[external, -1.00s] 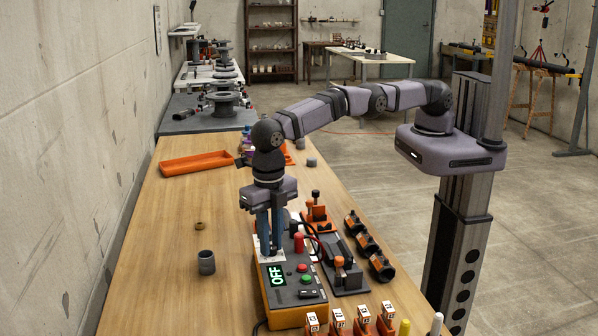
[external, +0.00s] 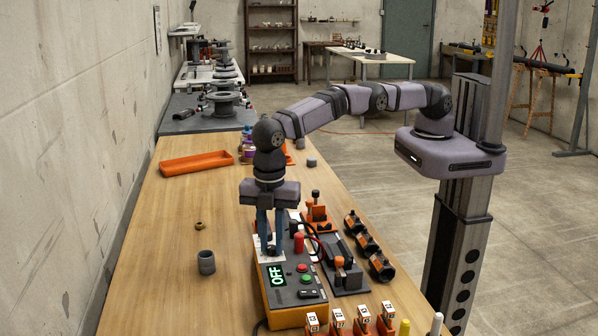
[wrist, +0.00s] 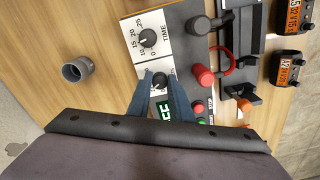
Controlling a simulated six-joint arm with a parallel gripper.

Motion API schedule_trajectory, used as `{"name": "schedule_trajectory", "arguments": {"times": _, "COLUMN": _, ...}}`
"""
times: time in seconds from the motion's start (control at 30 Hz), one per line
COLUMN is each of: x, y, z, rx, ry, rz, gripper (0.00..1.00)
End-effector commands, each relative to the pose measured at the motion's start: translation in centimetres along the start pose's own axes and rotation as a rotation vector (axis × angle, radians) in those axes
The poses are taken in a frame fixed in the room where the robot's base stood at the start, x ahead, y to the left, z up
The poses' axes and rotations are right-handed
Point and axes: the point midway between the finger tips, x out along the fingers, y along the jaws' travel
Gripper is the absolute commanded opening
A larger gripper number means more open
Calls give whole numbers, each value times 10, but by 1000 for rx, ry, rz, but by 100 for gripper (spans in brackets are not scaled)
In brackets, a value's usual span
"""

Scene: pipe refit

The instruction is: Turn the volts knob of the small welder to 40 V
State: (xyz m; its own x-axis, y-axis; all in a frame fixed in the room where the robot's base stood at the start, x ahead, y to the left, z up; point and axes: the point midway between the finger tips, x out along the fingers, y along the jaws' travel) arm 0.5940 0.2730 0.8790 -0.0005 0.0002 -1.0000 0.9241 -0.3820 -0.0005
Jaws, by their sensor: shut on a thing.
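The small welder (external: 292,316) is an orange box with a dark and white top panel on the wooden table. My gripper (external: 270,250) points down over the panel. In the wrist view its two blue fingers (wrist: 160,84) close on a dark knob (wrist: 160,80), the one nearer the display. The fingers and the angle partly hide this knob's scale. The TIME knob (wrist: 147,38), with numbers around it, lies free further along the panel.
A red plug with a cable (wrist: 204,75) and red and green buttons (external: 303,268) sit beside the panel. A grey pipe piece (external: 206,262) and a small brass ring (external: 199,225) stand left. Black-orange units (external: 381,267) line the right. An orange tray (external: 196,164) lies further back.

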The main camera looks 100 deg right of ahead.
Motion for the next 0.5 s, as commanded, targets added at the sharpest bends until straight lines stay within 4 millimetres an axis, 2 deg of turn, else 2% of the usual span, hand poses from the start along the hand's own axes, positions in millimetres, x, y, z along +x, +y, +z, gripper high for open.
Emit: {"name": "schedule_trajectory", "arguments": {"times": 0.5, "x": -1, "y": -1, "z": 0, "rx": 490, "ry": 0, "rz": 2, "gripper": 0}}
